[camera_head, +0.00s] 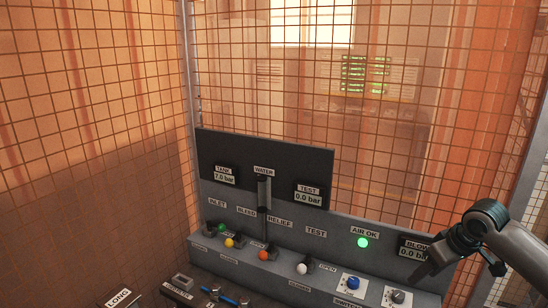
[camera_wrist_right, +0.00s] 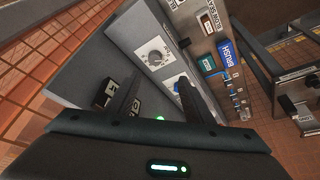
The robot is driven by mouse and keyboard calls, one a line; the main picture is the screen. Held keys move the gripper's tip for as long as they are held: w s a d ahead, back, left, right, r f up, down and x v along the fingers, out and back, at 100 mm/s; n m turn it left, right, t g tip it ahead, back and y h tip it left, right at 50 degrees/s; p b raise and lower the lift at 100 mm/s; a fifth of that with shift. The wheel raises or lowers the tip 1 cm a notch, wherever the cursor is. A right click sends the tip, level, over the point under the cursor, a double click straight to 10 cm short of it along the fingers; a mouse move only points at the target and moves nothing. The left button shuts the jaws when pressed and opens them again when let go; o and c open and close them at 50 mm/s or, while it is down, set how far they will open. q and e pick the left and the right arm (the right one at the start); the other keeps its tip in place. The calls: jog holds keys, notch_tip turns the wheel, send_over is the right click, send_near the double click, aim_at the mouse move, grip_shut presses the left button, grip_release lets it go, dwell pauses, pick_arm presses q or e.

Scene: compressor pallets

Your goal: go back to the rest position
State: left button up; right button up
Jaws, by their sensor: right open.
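My right gripper (camera_head: 424,268) is at the right end of the grey control panel (camera_head: 330,262), in front of the BLOW gauge (camera_head: 411,252) and partly hiding it. In the right wrist view the two dark fingers (camera_wrist_right: 157,82) stand apart with nothing held between them. A white-plated knob (camera_wrist_right: 154,53) shows beyond the fingertips, and a blue knob (camera_wrist_right: 181,80) is beside the right finger. I cannot tell whether a finger touches the panel. My left gripper is not in view.
Wire mesh fencing (camera_head: 90,80) closes off the left and back. The panel carries a lit green AIR OK lamp (camera_head: 362,243) and coloured valve knobs. A LONG label (camera_head: 118,298) and blue-handled tools (camera_head: 228,300) lie at the bottom.

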jog(key=s+a+f+n, duration=0.1)
jog(key=s+a+f, duration=0.6)
jog(key=a+f, duration=0.25)
jog(key=s+a+f+n, duration=0.1)
jog(key=s+a+f, duration=0.5)
jog(key=a+f, duration=0.3)
jog(key=s+a+f+m, duration=0.2)
jog(key=s+f, duration=0.1)
jog(key=s, duration=0.8)
jog(key=s+a+f+m, duration=0.1)
jog(key=s+f, duration=0.2)
jog(key=s, duration=0.9)
notch_tip(320, 180, down, 35)
jog(key=s+g+h+b, duration=0.1)
jog(key=s+g+b, duration=0.1)
jog(key=b, duration=0.3)
jog(key=s+d+f+g+b, duration=0.1)
jog(key=s+d+f+b, duration=0.2)
jog(key=s+f, duration=1.4)
notch_tip(320, 180, down, 3)
jog(key=shift+s+d+f+b, duration=0.15)
jog(key=shift+s+b, duration=0.2)
jog(key=shift+b, duration=0.3)
